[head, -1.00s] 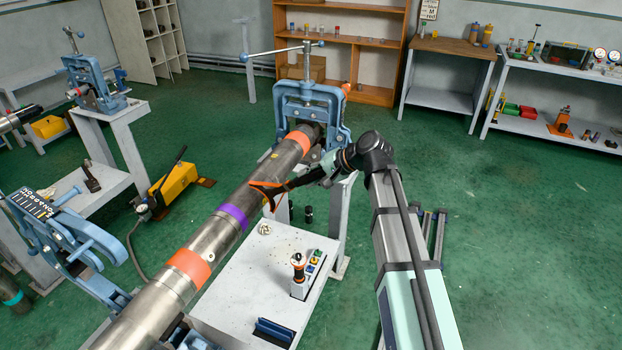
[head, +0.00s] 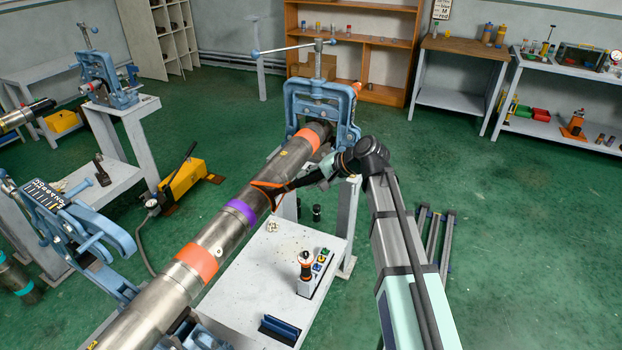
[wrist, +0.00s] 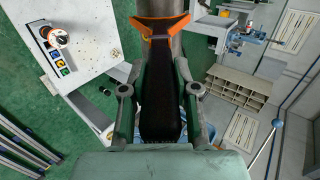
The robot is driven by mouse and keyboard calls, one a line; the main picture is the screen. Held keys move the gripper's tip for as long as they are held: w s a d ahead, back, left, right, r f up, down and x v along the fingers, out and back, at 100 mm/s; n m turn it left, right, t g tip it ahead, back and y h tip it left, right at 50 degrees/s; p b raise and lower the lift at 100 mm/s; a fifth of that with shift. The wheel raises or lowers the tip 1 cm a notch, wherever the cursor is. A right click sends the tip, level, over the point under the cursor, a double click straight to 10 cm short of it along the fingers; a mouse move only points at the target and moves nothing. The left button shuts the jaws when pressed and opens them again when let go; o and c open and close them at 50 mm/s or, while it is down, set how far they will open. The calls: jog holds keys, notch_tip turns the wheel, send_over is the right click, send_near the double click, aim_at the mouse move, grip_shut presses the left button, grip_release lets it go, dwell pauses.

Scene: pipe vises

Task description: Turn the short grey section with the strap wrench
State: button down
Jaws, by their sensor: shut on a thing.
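A long grey steel pipe (head: 222,230) slopes from front left up to a blue vise (head: 320,103). It carries orange bands and a purple band (head: 241,213). My gripper (head: 325,172) is shut on the black handle of the strap wrench (head: 288,187). The handle also shows in the wrist view (wrist: 162,95) between my fingers (wrist: 160,91). The wrench's orange-edged head lies against the pipe between the purple band and the far orange band. I cannot tell whether the strap goes fully round, as the pipe's far side is hidden.
A white table (head: 255,272) under the pipe holds a control box (head: 315,272) with an orange-and-black knob. Another blue vise (head: 75,225) stands at left, near a yellow pump (head: 183,183). Green floor (head: 520,240) is clear at right.

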aim_at(295, 179)
jog(key=shift+a, duration=0.1)
dwell(0.3)
jog(key=shift+x, duration=0.75)
jog(key=shift+w+a+f+b, duration=0.2)
jog(key=shift+a+f+b, duration=0.15)
jog(key=shift+a+f, duration=0.15)
dwell(1.7)
jog(key=shift+a+r, duration=0.1)
jog(key=shift+r, duration=0.05)
jog(key=shift+w+a+r+g+h+p, duration=0.2)
jog(key=shift+a+r+h+p, duration=0.3)
jog(key=shift+p, duration=0.65)
jog(key=shift+w+a+r+g+h+p, duration=0.1)
jog(key=shift+w+a+r+h+p, duration=0.15)
jog(key=shift+a+r+p, duration=0.65)
jog(key=shift+d+p, duration=0.15)
jog(key=shift+p, duration=0.5)
jog(key=shift+h, duration=0.25)
jog(key=shift+w+a+r+g+h+p, duration=0.15)
jog(key=shift+w+a+r+h+p, duration=0.1)
jog(key=shift+a+r+p, duration=0.5)
jog(key=shift+w+a+r+g+h+p, duration=0.15)
jog(key=shift+w+a+r+h+p, duration=0.2)
jog(key=shift+p, duration=0.7)
jog(key=shift+a+r+p, duration=0.1)
jog(key=shift+a+p, duration=0.35)
